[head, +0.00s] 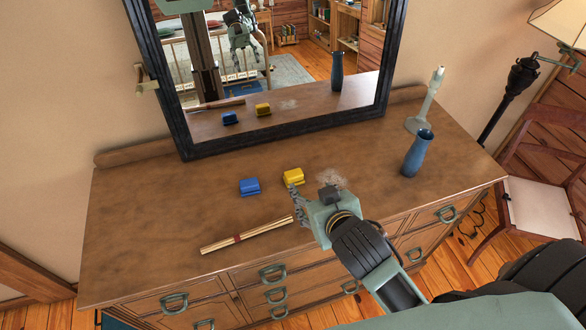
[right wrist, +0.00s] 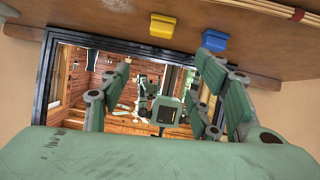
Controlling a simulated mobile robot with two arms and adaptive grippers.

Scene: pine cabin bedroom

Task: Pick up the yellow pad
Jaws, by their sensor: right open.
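The yellow pad (head: 293,175) is a small block lying on the brown wooden dresser top, in front of the mirror. A similar blue pad (head: 249,187) lies just left of it. My right gripper (head: 298,198) is open and empty, close to the yellow pad on its near side. In the right wrist view the yellow pad (right wrist: 163,25) shows beyond the gap between the spread fingers (right wrist: 165,68), with the blue pad (right wrist: 215,40) to its right. Contact with the yellow pad cannot be made out. My left gripper is not in view.
The dresser top (head: 150,215) is clear at left. A tied bundle of sticks (head: 246,236) lies near the front edge. A blue vase (head: 417,153) and a pale candlestick (head: 427,100) stand at right. The dark-framed mirror (head: 183,130) rises behind and reflects the pads.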

